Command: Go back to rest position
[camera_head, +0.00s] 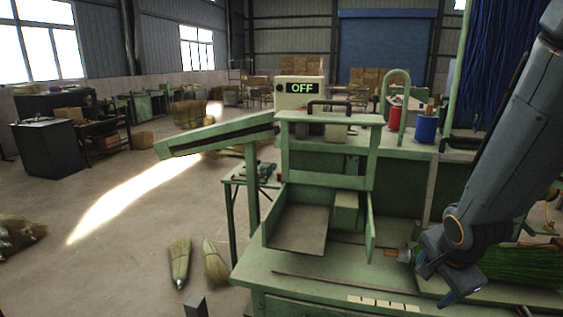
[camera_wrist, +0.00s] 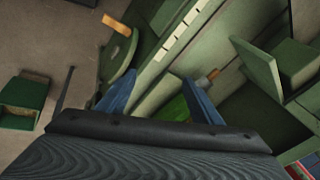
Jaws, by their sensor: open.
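My gripper (camera_head: 438,280) is at the right end of the green machine table (camera_head: 330,268), low over its front part. Its two blue fingers are spread apart, and they also show in the wrist view (camera_wrist: 158,98). I see nothing held between them. A small part with an orange-brown tip (camera_head: 392,252) is just left of my gripper; a similar tip (camera_wrist: 208,76) shows beyond the right finger in the wrist view. A green bundle (camera_wrist: 170,110) lies behind the fingers. The gripper's contact with the table cannot be told.
A control box (camera_head: 300,92) reads OFF. A green chute (camera_head: 215,138) slopes off to the left. Red (camera_head: 396,112) and blue (camera_head: 426,128) cups stand on the rear bench. Broom heads (camera_head: 180,260) lie on the floor at left. The air above the table's front is clear.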

